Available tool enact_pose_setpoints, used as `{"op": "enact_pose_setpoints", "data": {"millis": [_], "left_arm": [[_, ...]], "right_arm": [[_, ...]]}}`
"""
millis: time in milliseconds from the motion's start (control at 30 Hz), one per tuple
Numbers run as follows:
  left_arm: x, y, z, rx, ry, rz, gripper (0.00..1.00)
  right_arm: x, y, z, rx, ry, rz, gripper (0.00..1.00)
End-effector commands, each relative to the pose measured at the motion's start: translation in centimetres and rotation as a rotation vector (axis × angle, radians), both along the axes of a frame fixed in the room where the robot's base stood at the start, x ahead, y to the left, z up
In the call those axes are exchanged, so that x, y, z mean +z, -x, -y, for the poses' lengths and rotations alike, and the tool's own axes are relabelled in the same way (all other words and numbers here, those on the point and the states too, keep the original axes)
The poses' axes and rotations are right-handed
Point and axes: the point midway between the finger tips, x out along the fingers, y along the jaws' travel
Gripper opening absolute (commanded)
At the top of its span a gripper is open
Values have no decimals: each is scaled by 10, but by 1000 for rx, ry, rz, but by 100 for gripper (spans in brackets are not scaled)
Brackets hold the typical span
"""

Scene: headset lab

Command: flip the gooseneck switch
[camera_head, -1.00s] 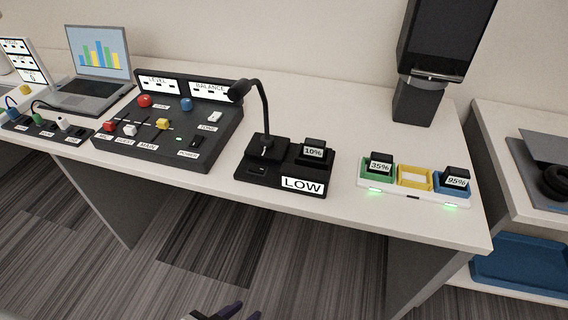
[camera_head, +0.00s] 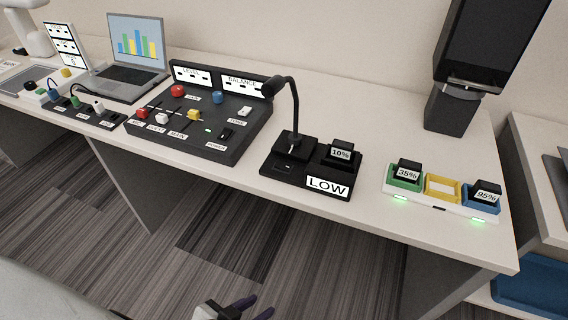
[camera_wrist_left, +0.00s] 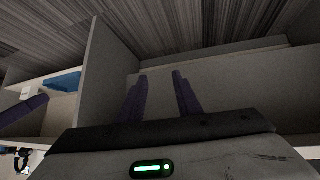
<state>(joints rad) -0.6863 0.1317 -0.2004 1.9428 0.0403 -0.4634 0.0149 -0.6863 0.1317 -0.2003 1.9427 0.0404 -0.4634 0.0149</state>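The black gooseneck unit (camera_head: 270,178) stands near the table's front edge, with a "LOW" label and a "10%" block in its right bay. Its bent neck (camera_head: 297,105) rises from the base and ends in a dark head pointing left. A small dark switch (camera_head: 287,167) lies on the base's front left; its position is too small to tell. My left gripper (camera_head: 247,304) is low in front of the table, apart from the unit. In the left wrist view its two purple fingers (camera_wrist_left: 160,92) are apart with nothing between them.
A black mixer panel (camera_head: 205,140) stands left of the unit, beside an open laptop (camera_head: 135,75). A charging tray (camera_head: 440,207) with "35%" and "95%" blocks is at right. A tall black dispenser (camera_head: 455,110) stands behind it. Bare tabletop separates the unit and tray.

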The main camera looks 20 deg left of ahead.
Motion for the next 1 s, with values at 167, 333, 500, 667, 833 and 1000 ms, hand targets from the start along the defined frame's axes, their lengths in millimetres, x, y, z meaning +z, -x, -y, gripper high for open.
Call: {"op": "enact_pose_setpoints", "data": {"millis": [167,333,500,667,833,1000], "left_arm": [[0,0,0,0,0,0,31],[1,-1,0,3,0,2,18],[42,-48,-5,20,-24,110,0],[127,-115,-21,72,-73,301,0],[213,-155,-40,146,-113,473,0],[256,-167,-52,192,-131,556,0]], "right_arm": [[0,0,0,0,0,0,31],[0,0,0,0,0,0,31],[-4,0,0,1,1,0,31],[-9,0,0,2,3,-3,31],[-11,0,-2,6,2,-3,31],[-8,-2,-5,10,-1,4,31]]}}
